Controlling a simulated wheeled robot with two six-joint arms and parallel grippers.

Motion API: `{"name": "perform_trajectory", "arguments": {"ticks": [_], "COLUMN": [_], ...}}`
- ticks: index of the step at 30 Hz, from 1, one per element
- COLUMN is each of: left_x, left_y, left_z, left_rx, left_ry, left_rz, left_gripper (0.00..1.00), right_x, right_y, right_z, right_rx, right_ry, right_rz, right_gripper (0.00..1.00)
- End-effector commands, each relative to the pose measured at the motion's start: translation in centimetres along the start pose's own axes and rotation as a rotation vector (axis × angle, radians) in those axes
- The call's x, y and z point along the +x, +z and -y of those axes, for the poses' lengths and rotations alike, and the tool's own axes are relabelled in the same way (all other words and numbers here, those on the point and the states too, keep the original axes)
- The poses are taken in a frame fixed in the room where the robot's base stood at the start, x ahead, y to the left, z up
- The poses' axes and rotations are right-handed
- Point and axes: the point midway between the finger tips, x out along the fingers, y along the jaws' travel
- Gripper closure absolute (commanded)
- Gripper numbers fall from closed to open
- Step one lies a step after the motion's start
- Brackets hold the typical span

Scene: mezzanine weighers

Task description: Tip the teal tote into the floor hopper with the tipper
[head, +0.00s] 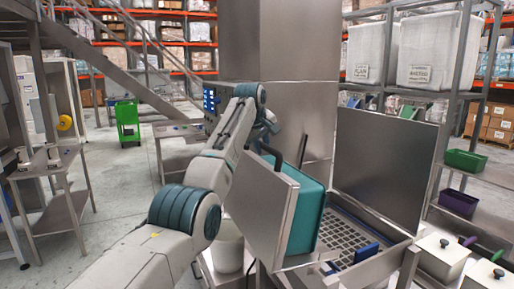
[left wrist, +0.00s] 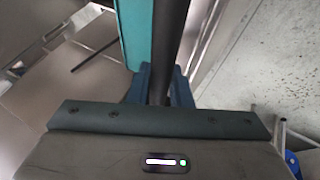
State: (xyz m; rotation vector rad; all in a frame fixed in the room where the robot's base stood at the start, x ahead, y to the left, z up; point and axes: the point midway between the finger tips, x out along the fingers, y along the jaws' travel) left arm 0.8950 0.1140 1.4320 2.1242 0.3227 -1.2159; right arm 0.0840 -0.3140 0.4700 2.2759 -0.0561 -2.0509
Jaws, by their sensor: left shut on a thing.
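The teal tote (head: 305,222) sits in the tipper (head: 262,208), partly hidden behind its steel side plate. Both look slightly tilted beside the floor hopper's grate (head: 352,232). I cannot see into the tote. My left gripper (head: 268,128) is above the tipper, mostly hidden by its own arm in the head view. In the left wrist view its blue fingers (left wrist: 160,88) are shut around a black bar (left wrist: 168,50), which looks like the tipper's handle. The tote's teal wall (left wrist: 132,30) shows just left of the bar. My right gripper is not in view.
A steel lid or back panel (head: 385,152) stands up behind the hopper. A blue object (head: 366,253) lies at the grate's near edge. White lidded bins (head: 440,255) stand at the right. A steel column (head: 280,60) rises behind. A steel cart (head: 62,205) is at the left.

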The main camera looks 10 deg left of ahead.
Motion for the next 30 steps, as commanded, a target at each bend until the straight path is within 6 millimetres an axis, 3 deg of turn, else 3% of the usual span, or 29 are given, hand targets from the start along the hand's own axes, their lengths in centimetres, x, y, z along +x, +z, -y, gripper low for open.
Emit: {"name": "perform_trajectory", "arguments": {"ticks": [14, 15, 18, 30], "left_x": [0.49, 0.49, 0.4, -0.18], "left_y": [0.77, 0.76, 0.66, 0.37], "left_z": [-0.11, -0.11, -0.11, -0.12], "left_rx": [0.004, 0.004, 0.004, 0.002], "left_ry": [-0.01, -0.01, -0.009, -0.005], "left_rz": [0.014, 0.014, 0.011, 0.003], "left_gripper": [1.0, 0.76, 0.6, 0.6], "right_x": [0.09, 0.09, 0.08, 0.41], "right_y": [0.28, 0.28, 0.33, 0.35], "right_z": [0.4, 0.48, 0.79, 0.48], "right_rx": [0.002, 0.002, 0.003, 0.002], "right_ry": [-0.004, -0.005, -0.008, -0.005], "right_rz": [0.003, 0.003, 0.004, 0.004], "right_gripper": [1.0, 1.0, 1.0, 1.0]}}
